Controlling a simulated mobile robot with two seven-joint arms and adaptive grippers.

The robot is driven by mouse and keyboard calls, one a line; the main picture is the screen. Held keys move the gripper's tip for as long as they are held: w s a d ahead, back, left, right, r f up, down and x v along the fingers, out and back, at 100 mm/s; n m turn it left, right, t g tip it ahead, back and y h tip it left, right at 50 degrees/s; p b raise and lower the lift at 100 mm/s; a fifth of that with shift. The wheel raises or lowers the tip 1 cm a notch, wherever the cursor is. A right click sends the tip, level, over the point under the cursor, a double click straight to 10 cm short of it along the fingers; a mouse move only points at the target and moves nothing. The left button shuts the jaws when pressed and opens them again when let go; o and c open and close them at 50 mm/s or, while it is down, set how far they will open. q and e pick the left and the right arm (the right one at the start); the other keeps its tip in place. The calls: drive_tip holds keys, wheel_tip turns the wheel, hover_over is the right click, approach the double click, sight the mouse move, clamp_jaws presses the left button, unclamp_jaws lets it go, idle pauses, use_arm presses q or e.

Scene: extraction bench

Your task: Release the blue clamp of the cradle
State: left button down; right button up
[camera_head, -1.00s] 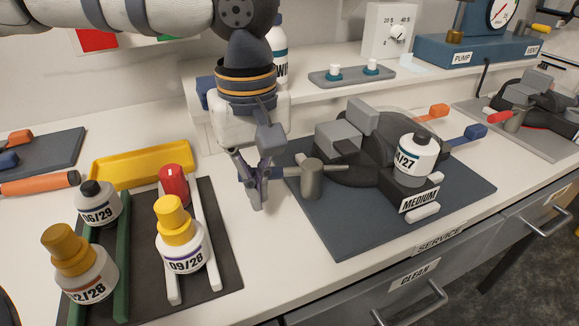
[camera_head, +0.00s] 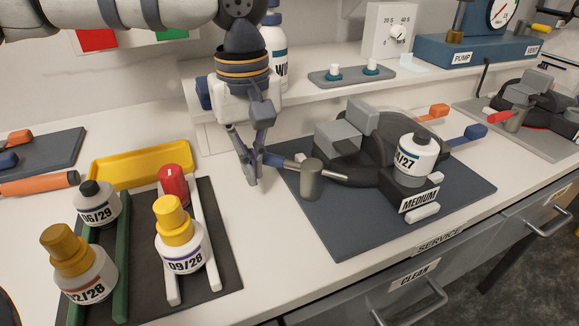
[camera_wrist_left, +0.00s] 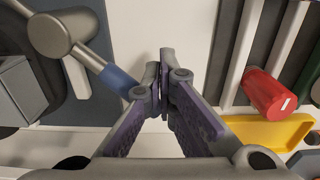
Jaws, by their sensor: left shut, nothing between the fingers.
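The cradle is a dark device on a grey mat, with a grey post (camera_head: 312,180) and a cross lever whose near end has a blue grip (camera_head: 277,160). The blue grip also shows in the wrist view (camera_wrist_left: 118,80). My left gripper (camera_head: 253,180) is shut and empty, with its fingers right beside the tip of the blue grip; whether they touch it is unclear. The fingertips (camera_wrist_left: 160,70) meet in the wrist view. A bottle (camera_head: 416,158) stands on the cradle behind a MEDIUM label. A blue paddle (camera_head: 472,133) and an orange paddle (camera_head: 433,112) stick out at its far right.
At left a dark tray holds a yellow-capped bottle (camera_head: 182,240), other bottles and a red-capped item (camera_head: 173,184). A yellow tray (camera_head: 140,165) lies behind it. A shelf with a white bottle (camera_head: 274,60) stands behind my gripper. Bare counter lies in front of the gripper.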

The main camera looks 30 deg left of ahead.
use_arm(q)
drive_tip(key=shift+w+a, duration=0.2)
drive_tip(key=shift+w, duration=0.3)
drive_tip(key=shift+w+a, duration=0.15)
drive_tip(key=shift+w, duration=0.35)
drive_tip(key=shift+w+b, duration=0.3)
drive_tip(key=shift+w, duration=0.7)
drive_tip(key=shift+r, duration=0.1)
drive_tip(key=shift+s+d+r+p, duration=0.1)
drive_tip(key=shift+r, duration=1.2)
drive_tip(key=shift+s+d+r+p, duration=0.15)
drive_tip(key=shift+r, duration=1.15)
drive_tip(key=shift+s+d+r+p, duration=0.1)
drive_tip(key=shift+r, duration=1.2)
